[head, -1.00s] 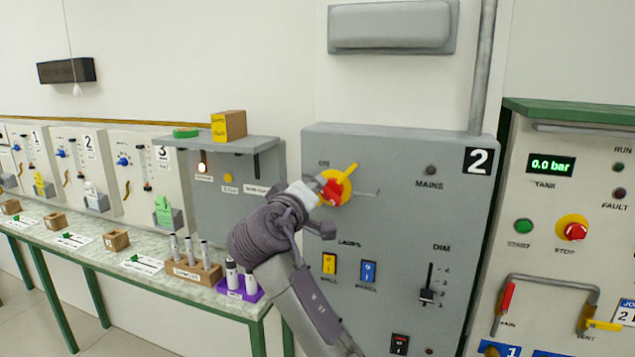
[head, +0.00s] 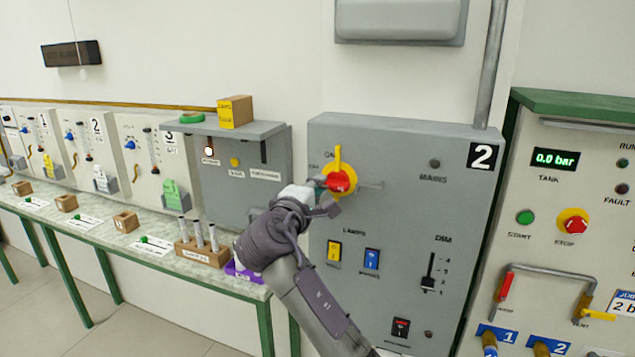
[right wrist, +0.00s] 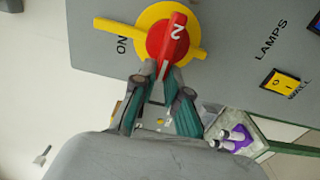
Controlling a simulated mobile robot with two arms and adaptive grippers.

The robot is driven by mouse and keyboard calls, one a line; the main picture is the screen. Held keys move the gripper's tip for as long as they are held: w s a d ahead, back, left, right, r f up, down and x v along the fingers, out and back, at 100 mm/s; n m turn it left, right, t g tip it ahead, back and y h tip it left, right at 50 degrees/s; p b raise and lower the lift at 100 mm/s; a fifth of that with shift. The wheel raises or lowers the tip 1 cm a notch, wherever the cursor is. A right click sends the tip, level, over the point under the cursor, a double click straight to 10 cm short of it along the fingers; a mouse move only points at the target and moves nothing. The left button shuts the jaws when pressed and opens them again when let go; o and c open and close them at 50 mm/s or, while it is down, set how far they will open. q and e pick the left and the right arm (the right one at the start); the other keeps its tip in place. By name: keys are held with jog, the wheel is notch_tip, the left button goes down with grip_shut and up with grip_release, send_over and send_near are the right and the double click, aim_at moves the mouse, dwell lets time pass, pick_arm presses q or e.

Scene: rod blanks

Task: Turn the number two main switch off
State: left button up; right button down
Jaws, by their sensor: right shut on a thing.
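The number two main switch (head: 341,181) has a red handle on a yellow disc, on a grey panel (head: 400,214) marked 2. Its yellow pointer (head: 338,156) stands about straight up, beside the ON label. In the right wrist view the red handle (right wrist: 168,42) carries a white 2, and the pointer lies toward ON. My right gripper (head: 322,187) reaches the switch from the left. In the right wrist view its fingertips (right wrist: 163,72) are closed around the lower end of the red handle. The mains lamp (head: 435,163) looks dark. My left gripper is not in view.
Lamp switches (head: 334,252) and a dim slider (head: 430,272) sit below on the same panel. A tank panel (head: 570,180) stands at the right. At the left a bench (head: 110,245) holds a wooden block with tubes (head: 200,250) near my arm.

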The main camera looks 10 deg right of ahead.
dwell(0.5)
jog(key=c, duration=1.2)
grip_release()
jog(key=v, duration=1.2)
jog(key=shift+w, duration=0.1)
